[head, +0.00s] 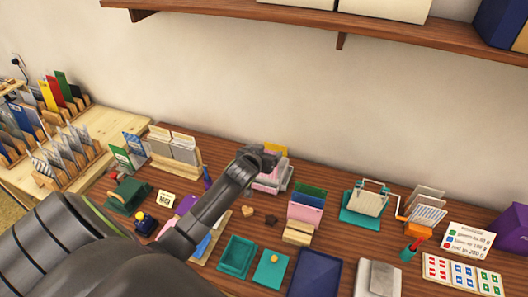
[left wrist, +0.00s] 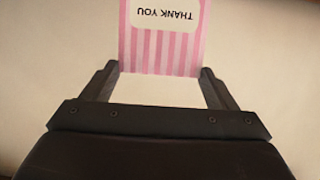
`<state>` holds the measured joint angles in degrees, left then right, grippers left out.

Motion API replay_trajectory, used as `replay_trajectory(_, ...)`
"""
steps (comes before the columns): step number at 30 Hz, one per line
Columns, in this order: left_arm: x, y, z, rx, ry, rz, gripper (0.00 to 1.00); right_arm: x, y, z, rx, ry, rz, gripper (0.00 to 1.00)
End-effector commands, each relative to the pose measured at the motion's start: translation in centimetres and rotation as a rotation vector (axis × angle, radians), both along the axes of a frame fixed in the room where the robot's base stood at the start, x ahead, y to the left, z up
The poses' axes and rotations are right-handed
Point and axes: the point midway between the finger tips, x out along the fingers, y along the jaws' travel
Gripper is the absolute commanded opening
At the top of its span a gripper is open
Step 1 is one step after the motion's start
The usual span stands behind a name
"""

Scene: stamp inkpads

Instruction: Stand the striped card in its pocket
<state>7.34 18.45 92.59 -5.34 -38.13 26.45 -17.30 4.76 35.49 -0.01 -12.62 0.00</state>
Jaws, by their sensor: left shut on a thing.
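The striped card (left wrist: 165,45) has pink and white stripes and a pale label reading THANK YOU, upside down in the left wrist view. My left gripper (left wrist: 158,72) is shut on it, with one finger at each side edge. In the head view my left gripper (head: 262,158) is over the back middle of the table, and pink material (head: 268,182) shows just below it. I cannot tell there whether this is the card or something behind it. Which pocket is the card's own is not clear. My right gripper is not in view.
A wooden holder (head: 297,232) with pink, green and blue cards stands right of my left gripper. A rack of beige cards (head: 175,150) stands to its left. Teal trays (head: 237,257) lie in front. A wooden shelf (head: 300,22) hangs on the wall above.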

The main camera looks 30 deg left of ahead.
Motion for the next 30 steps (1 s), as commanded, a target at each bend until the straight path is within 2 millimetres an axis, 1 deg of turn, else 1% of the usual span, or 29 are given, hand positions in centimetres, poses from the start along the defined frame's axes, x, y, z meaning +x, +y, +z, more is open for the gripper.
replay_trajectory(7, -0.1, -0.1, 0.2, 0.000, -0.001, -0.003, 0.49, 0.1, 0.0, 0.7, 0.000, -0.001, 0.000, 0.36)
replay_trajectory(9, -0.1, -0.1, -0.6, 0.000, -0.001, -0.003, 0.49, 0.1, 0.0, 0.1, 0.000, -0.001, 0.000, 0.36)
replay_trajectory(30, -0.1, -0.1, -6.0, 0.000, -0.001, -0.002, 0.49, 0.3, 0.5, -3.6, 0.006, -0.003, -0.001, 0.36)
